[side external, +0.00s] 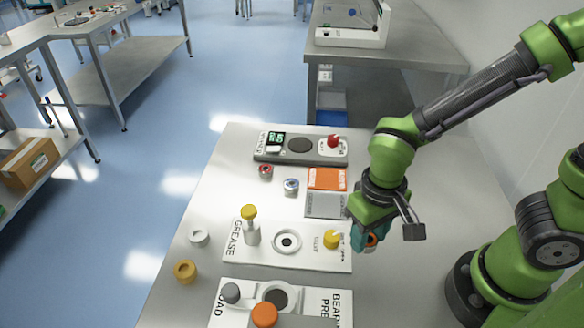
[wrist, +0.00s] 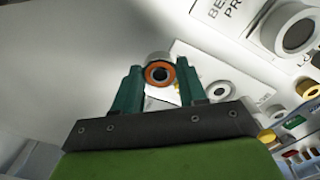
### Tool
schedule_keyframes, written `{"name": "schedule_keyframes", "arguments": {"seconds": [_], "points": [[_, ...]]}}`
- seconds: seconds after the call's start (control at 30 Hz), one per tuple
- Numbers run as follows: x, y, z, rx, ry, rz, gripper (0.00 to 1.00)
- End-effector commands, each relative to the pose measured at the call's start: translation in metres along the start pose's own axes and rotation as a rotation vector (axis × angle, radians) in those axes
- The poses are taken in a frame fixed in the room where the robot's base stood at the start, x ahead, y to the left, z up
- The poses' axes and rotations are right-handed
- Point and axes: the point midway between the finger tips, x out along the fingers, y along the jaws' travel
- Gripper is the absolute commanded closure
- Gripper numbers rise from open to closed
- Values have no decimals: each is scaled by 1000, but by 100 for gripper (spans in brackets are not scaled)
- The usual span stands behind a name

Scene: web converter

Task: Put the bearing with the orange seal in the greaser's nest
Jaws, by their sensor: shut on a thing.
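The bearing with the orange seal (wrist: 159,73) is between the teal fingers of my gripper (wrist: 158,88) in the wrist view, its orange ring and dark bore facing the camera. In the side external view my gripper (side external: 368,238) is at the right end of the greaser, shut on the bearing, of which only a bit of orange (side external: 372,240) shows. The greaser (side external: 262,258) is a white plate marked GREASE. Its round nest (side external: 287,241) is a ring with a dark centre and looks empty. A yellow-topped post (side external: 250,225) stands left of the nest and a yellow knob (side external: 331,240) right of it.
Behind the greaser lie a red-ringed bearing (side external: 266,171), a blue-ringed one (side external: 291,186), an orange card (side external: 327,178) and a grey card (side external: 325,205). A grey device (side external: 300,147) stands farther back. A bearing press (side external: 310,300) is in front. White (side external: 199,237) and brass (side external: 185,271) rings lie left.

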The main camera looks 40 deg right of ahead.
Motion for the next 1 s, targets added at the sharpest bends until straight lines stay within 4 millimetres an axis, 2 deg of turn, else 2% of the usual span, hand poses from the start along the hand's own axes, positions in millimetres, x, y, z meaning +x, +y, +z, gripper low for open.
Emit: {"name": "schedule_keyframes", "arguments": {"seconds": [0.53, 0.87, 1.0], "points": [[13, -86, -97, 13, 0, 1, 87], [15, -106, -120, 12, 1, 0, 87], [38, -104, -118, 12, -3, 4, 87]]}}
